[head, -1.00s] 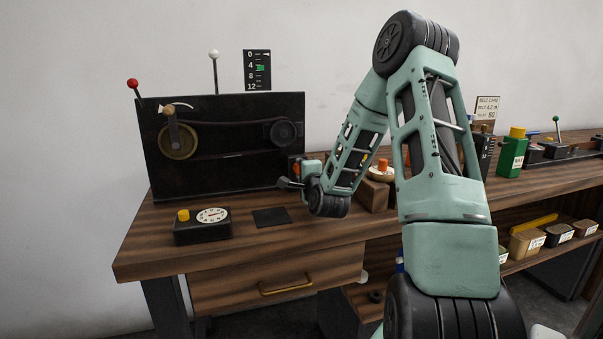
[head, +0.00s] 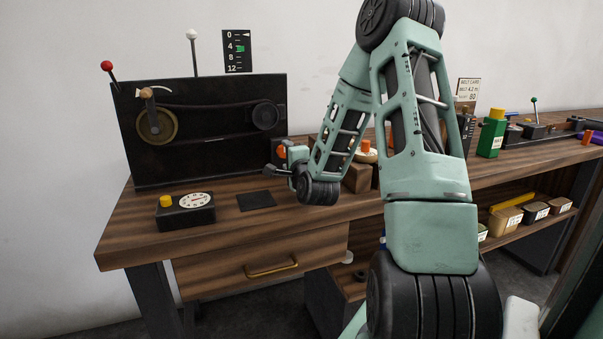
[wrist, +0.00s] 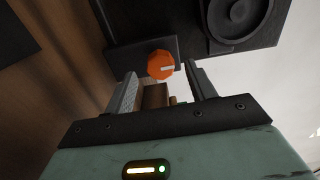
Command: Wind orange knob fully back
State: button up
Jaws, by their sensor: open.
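The orange knob (wrist: 160,65) has a white mark on its face. In the wrist view it sits on a dark block at the foot of the black panel, near a dark pulley. My gripper (wrist: 159,72) is open, with one finger on each side of the knob in the picture. I cannot tell whether the knob is between the fingertips or just beyond them; no contact shows. In the head view my gripper (head: 272,170) is at the panel's lower right corner, with an orange patch of the knob (head: 282,152) showing just above it.
The black panel (head: 200,165) carries a crank wheel (head: 157,125), a belt and a right pulley (head: 265,115). A scale card (head: 237,50) with a green marker hangs behind. A black box (head: 186,213) with a yellow button and dial stands in front. Another orange-topped knob (head: 367,146) is to the right.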

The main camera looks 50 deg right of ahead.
jog(key=v, duration=0.3)
jog(key=shift+r+p, duration=0.15)
jog(key=shift+p, duration=0.2)
jog(key=shift+s+p, duration=0.1)
jog(key=shift+p, duration=0.6)
jog(key=s+p, duration=0.1)
jog(key=p, duration=0.2)
jog(key=shift+a+r, duration=0.1)
jog(key=shift+a, duration=0.2)
jog(key=p+v, duration=0.4)
jog(key=p, duration=0.5)
jog(key=shift+s+a+p, duration=0.1)
jog(key=shift+a+p, duration=0.05)
jog(key=shift+p, duration=0.2)
jog(key=shift+s+a+f+p, duration=0.2)
jog(key=shift+s+f+p, duration=0.25)
jog(key=shift+s, duration=0.2)
jog(key=shift+s+a+r+p, duration=0.15)
jog(key=shift+s+a+p, duration=0.2)
jog(key=shift+s+p, duration=0.25)
jog(key=shift+s+a+r+p, duration=0.1)
jog(key=shift+a+r+p, duration=0.1)
jog(key=shift+p, duration=0.2)
jog(key=shift+p+v, duration=1.2)
jog(key=shift+v, duration=0.15)
jog(key=shift+f, duration=0.2)
